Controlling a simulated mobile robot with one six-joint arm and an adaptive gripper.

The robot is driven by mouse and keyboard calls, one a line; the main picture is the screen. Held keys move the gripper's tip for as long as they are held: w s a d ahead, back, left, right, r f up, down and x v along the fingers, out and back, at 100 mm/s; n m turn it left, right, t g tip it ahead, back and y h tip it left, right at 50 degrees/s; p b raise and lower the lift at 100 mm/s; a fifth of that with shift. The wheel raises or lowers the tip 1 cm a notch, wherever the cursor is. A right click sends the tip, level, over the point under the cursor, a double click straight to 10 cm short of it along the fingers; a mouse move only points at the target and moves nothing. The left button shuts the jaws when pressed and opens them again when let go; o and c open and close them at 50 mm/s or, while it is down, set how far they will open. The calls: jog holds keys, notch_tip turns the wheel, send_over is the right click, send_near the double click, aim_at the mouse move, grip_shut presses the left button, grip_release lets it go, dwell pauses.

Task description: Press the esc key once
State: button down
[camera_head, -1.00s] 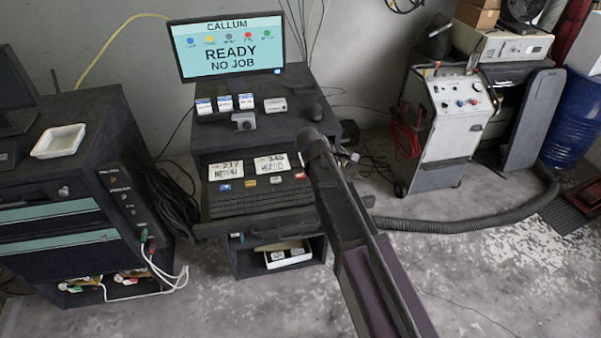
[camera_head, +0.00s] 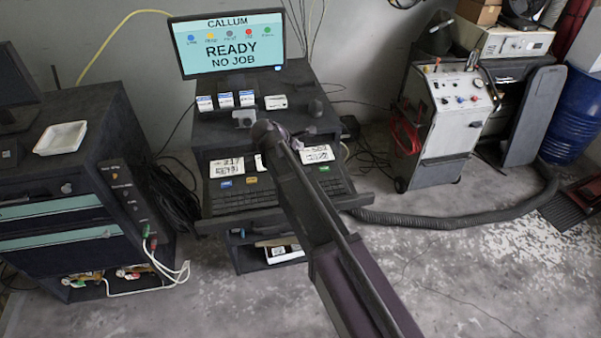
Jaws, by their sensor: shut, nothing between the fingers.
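A dark keyboard (camera_head: 240,199) lies on the pull-out shelf of the dark central cabinet. A blue patch (camera_head: 226,183) and a yellow patch (camera_head: 251,180) show along its back edge, and a green one (camera_head: 323,169) further right. The esc key is too small to make out. My arm reaches in from the lower right, and its dark rounded joint appears over the cabinet, above the keyboard in the picture. The arm covers the middle and part of the right of the keyboard. My gripper cannot be made out; it seems hidden behind the arm.
A monitor (camera_head: 228,43) reads "CALLUM", "READY NO JOB". Two white cards (camera_head: 226,167) (camera_head: 316,154) stand behind the keyboard. Small labelled boxes (camera_head: 225,100) and a grey device (camera_head: 243,118) sit on the cabinet top. A white machine (camera_head: 449,115) stands right, with a hose (camera_head: 455,220) on the floor.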

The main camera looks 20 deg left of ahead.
jog(key=shift+f+b, duration=4.3)
jog(key=shift+f, duration=0.05)
jog(key=shift+f, duration=0.1)
jog(key=shift+f+b, duration=0.3)
jog(key=shift+b, duration=0.1)
jog(key=shift+f+b, duration=0.4)
jog(key=shift+r, duration=0.15)
jog(key=shift+r+p, duration=0.7)
jog(key=shift+p, duration=0.1)
jog(key=shift+r+p, duration=2.5)
jog(key=shift+p, duration=0.05)
